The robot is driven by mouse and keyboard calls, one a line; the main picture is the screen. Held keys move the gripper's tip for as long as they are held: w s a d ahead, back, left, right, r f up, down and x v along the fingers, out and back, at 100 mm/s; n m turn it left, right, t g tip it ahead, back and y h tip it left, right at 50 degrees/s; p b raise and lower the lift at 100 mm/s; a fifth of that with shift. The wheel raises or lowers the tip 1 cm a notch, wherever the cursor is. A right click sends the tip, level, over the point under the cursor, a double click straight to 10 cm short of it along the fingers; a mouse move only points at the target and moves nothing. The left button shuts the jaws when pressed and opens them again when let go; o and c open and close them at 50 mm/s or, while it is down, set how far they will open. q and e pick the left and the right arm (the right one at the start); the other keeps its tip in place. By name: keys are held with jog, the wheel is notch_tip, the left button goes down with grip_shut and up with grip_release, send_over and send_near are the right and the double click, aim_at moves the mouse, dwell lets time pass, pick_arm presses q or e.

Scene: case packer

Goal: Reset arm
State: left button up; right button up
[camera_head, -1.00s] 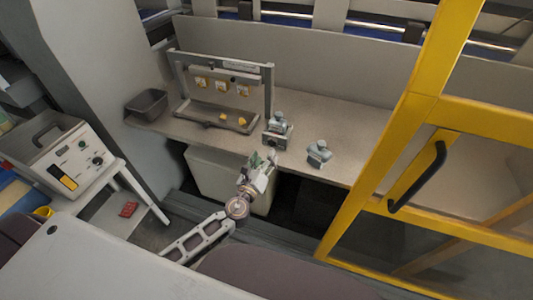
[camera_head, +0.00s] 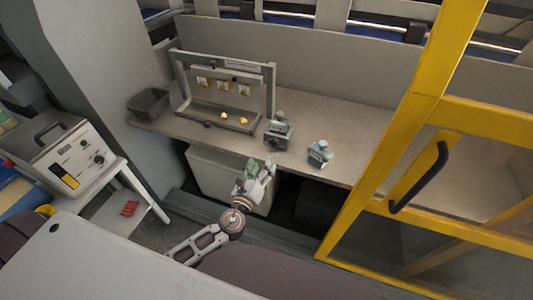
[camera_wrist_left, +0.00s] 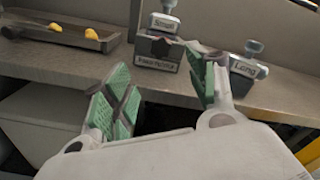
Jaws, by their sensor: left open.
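My left gripper (camera_head: 258,170) reaches in front of the bench's front edge in the head view. In the left wrist view its two green-padded fingers (camera_wrist_left: 160,95) stand wide apart with nothing between them. Behind it on the bench are a grey block-shaped device (camera_head: 278,133) and a second grey one (camera_head: 320,153) to its right. My right gripper is not in view.
The bench (camera_head: 350,120) carries a grey frame with a tray (camera_head: 215,118) holding small yellow pieces, and a dark bin (camera_head: 149,103). A yellow-framed door (camera_head: 425,110) stands at the right. A control box (camera_head: 77,155) sits on a stand at the left.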

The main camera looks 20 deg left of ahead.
pick_arm(q)
jog(key=shift+n, duration=0.3)
